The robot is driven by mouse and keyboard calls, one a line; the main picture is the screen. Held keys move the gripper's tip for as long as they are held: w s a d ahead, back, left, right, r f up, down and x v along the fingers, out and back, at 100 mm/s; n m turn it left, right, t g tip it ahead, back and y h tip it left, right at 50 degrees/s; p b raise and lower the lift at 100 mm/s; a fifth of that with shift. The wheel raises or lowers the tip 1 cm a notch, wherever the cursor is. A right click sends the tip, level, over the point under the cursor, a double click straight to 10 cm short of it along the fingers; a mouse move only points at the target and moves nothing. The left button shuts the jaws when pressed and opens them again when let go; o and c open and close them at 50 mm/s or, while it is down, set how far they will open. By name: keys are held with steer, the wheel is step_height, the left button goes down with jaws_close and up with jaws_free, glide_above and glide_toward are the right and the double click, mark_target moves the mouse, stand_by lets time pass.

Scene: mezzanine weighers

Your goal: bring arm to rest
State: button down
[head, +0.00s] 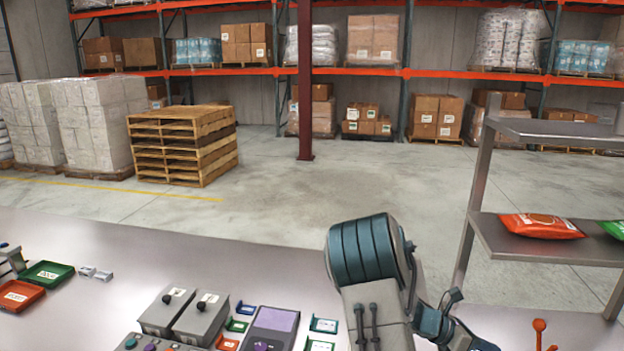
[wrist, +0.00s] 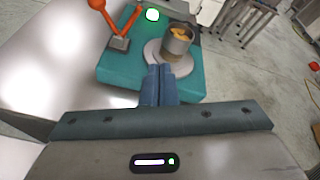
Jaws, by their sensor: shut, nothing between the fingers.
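My gripper (wrist: 160,70) shows in the wrist view with its two blue fingers together and nothing between them. The fingers point toward a teal weigher (wrist: 118,68) with a round pale pan (wrist: 152,50). A metal cup (wrist: 177,46) with yellowish contents stands on the pan, just beyond and to the right of the fingertips. I cannot tell whether the fingertips touch the weigher. In the head view my arm rises at the lower right, and the gripper itself does not show.
An orange lever (wrist: 98,5) stands by the weigher. The steel bench (head: 230,250) holds grey boxes (head: 200,318), a red tray (head: 20,295) and a green tray (head: 48,274). A shelf (head: 520,242) with an orange bag (head: 541,227) stands right of my arm. The bench's back middle is bare.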

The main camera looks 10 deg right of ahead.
steer(key=s+a+r+m+t+y+b, duration=0.1)
steer(key=s+a+r+m+t+y, duration=0.2)
steer(key=a+m, duration=0.3)
steer(key=s+a+r+m+t+y+b, duration=0.1)
steer(key=s+a+r+m+t+y, duration=0.2)
steer(key=a, duration=1.3)
steer(key=s+a+r+m+t+y+b, duration=0.1)
steer(key=s+a+r+m+t+y, duration=0.2)
steer(key=a+m+y, duration=0.4)
steer(key=s+a+r+m, duration=0.1)
steer(key=s+a+m, duration=0.1)
steer(key=a, duration=0.2)
steer(key=shift+s+a+b, duration=0.25)
steer(key=shift+b, duration=0.1)
steer(key=shift+d, duration=0.1)
